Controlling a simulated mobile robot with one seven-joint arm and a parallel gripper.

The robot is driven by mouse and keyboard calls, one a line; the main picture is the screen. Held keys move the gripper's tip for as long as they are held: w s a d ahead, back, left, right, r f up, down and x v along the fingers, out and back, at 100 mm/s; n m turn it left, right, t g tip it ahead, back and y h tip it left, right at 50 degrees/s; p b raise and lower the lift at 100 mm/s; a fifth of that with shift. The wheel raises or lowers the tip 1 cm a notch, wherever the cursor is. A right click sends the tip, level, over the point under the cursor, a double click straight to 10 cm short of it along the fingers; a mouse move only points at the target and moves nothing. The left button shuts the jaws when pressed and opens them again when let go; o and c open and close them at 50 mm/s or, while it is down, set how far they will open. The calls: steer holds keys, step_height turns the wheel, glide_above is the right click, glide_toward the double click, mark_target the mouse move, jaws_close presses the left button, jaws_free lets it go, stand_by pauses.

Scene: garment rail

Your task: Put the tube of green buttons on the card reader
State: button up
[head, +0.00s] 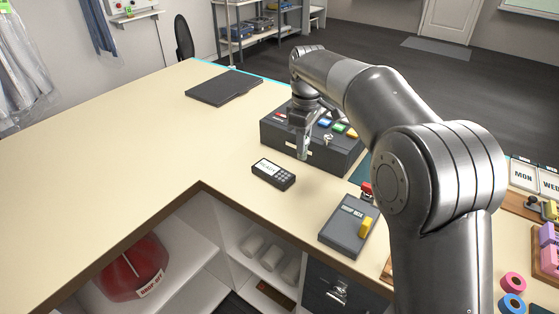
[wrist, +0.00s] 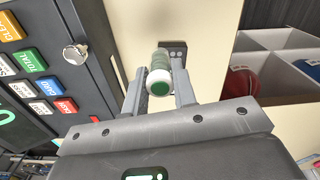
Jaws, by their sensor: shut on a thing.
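The tube of green buttons (wrist: 159,75) is a clear tube with a green round end, seen between my fingers in the wrist view. My gripper (wrist: 158,88) is shut on it. In the head view my gripper (head: 304,152) hangs in front of the till, to the right of and above the card reader; the tube is too small to make out there. The card reader (head: 273,173) is a small dark block with a white screen and grey keys, lying on the counter near its inner edge. In the wrist view part of the card reader (wrist: 176,47) shows beyond the tube, partly hidden by it.
The dark till (head: 282,139) with coloured keys stands right behind my gripper. A grey box with a yellow part (head: 349,226) and a small red-topped object (head: 366,190) lie to the right. A dark folder (head: 223,87) lies at the back. The left counter is clear; open shelves lie below the edge.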

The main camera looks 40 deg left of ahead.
steer(key=shift+s+a+f, duration=0.3)
steer(key=shift+a+f, duration=0.65)
steer(key=shift+f, duration=0.35)
steer(key=shift+s+a+f, duration=0.3)
steer(key=shift+a+f, duration=0.7)
steer(key=shift+f, duration=0.25)
steer(key=shift+s+a+f, duration=0.3)
steer(key=shift+a+f, duration=0.65)
steer(key=shift+f, duration=0.35)
steer(key=shift+f, duration=0.15)
steer(key=o, duration=1)
